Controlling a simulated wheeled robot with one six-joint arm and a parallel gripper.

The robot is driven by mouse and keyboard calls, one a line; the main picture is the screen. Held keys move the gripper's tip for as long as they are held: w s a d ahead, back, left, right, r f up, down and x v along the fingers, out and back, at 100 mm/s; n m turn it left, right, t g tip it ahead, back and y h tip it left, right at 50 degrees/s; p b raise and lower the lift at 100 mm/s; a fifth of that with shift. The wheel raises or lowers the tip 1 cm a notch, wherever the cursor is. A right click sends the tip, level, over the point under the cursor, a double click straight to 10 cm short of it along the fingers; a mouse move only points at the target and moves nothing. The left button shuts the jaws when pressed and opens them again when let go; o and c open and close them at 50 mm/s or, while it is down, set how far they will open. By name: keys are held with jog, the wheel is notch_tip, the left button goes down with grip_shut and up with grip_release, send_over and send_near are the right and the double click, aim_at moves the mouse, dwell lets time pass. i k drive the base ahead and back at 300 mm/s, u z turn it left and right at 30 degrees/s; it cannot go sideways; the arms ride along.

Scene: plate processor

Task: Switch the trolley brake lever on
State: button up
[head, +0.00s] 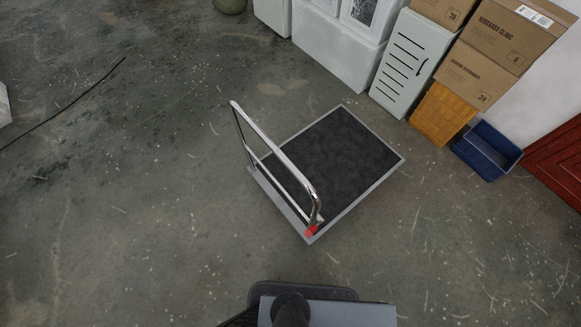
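The trolley (330,216) stands on the floor in the middle of the head view, with a black deck and a grey rim. Its chrome push handle (280,155) rises along the left side of the deck. A small red part, which looks like the brake lever (311,231), sits at the near corner of the trolley by the foot of the handle. It is too small to tell its position. My gripper is not in view; only dark and grey parts of my own body show at the bottom edge, apart from the trolley.
Cardboard boxes (474,75), a pale slatted cabinet (412,62), an orange crate (440,114) and a blue bin (486,150) stand at the upper right. A dark red thing (560,165) is at the right edge. A black cable (75,100) lies at left. The floor around the trolley's near side is clear.

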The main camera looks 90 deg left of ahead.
aim_at(312, 229)
jog(key=u, duration=2.95)
jog(key=k, duration=1.3)
jog(key=u, duration=0.8)
jog(key=i, duration=1.55)
jog(key=z, duration=0.85)
